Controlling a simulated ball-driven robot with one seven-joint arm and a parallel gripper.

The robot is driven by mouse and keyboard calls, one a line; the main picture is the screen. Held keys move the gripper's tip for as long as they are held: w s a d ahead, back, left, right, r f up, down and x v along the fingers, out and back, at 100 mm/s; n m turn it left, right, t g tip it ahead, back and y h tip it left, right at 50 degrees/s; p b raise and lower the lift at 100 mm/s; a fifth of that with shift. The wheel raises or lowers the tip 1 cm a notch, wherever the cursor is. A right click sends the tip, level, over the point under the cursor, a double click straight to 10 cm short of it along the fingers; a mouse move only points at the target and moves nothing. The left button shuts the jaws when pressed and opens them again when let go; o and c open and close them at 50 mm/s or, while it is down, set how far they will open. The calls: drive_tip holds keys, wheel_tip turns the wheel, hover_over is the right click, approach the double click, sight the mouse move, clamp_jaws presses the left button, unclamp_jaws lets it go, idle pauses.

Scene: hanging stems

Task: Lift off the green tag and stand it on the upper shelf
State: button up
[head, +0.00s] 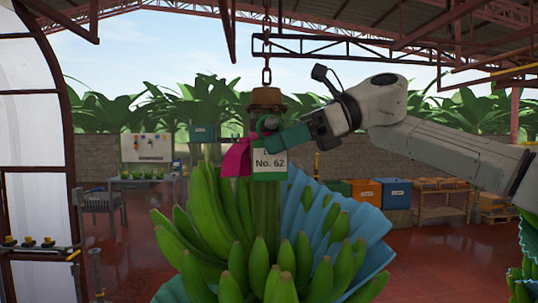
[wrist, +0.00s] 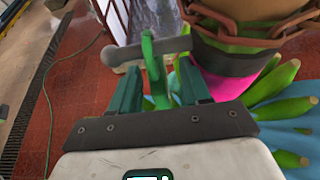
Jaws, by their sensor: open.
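The green-edged tag (head: 270,163), with a white face reading "No. 62", hangs upright at the top of the banana stem in the head view. In the wrist view, its green hook (wrist: 155,65) sits over a grey peg (wrist: 125,54). My gripper (head: 278,138) is at the top of the tag in the head view. In the wrist view, my gripper (wrist: 156,80) is open, with its teal fingers on either side of the green hook; I cannot tell whether they touch it. I cannot make out the upper shelf for certain.
A pink ribbon (head: 236,158) hangs beside the tag. The stem hangs from a rusty chain (head: 267,60), with green bananas (head: 215,225) and blue wrapping (head: 335,235) below. A low stand with yellow-topped items (head: 40,243) is at left. Crates (head: 362,192) stand far behind.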

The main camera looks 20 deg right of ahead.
sight(260, 180)
drive_tip(key=shift+p+x, duration=0.35)
drive_tip(key=shift+x, duration=1.65)
drive_tip(key=shift+s+f, duration=0.1)
drive_tip(key=shift+s, duration=0.05)
drive_tip(key=shift+c, duration=0.3)
clamp_jaws()
